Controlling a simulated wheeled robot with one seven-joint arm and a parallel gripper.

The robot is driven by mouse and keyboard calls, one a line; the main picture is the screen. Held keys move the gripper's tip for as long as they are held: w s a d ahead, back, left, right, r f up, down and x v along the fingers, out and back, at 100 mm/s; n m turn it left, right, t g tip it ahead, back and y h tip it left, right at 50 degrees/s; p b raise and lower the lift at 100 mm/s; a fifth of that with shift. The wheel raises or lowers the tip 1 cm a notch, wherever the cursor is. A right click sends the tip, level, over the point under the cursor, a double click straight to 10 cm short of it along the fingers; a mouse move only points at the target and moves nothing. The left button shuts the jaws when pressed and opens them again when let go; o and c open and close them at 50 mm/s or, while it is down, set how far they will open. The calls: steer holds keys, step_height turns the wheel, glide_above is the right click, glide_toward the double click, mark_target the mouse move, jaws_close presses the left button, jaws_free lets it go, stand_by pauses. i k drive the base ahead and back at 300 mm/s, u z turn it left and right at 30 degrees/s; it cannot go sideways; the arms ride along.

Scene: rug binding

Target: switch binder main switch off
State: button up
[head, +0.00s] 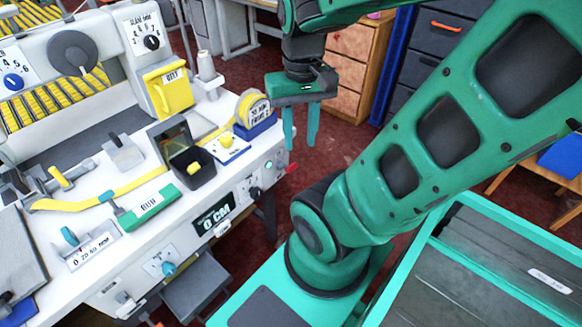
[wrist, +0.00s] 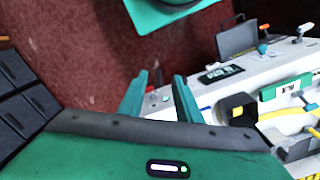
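The binder's white bench (head: 120,245) stands on the left in the head view. Its front panel carries a black rotary switch (head: 255,191), small red and green buttons (head: 268,165) and a red-tipped lever (head: 291,169) at the right end. I cannot tell by label which is the main switch. My gripper (head: 300,130) points down beyond the bench's right end, its two teal fingers apart and empty. In the wrist view the open fingers (wrist: 160,85) frame part of the front panel, with small buttons (wrist: 152,99) between them; nothing is touched.
A black 0 CM display (head: 213,213) and a teal knob (head: 168,268) are on the front panel. A tape reel (head: 253,107) and a black open box (head: 192,170) stand on the bench top. Wooden drawers (head: 350,60) stand behind. Red carpet lies free between.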

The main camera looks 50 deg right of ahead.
mark_target(291, 169)
steer(key=u, duration=1.3)
steer(key=k, duration=0.35)
steer(key=z, duration=1.35)
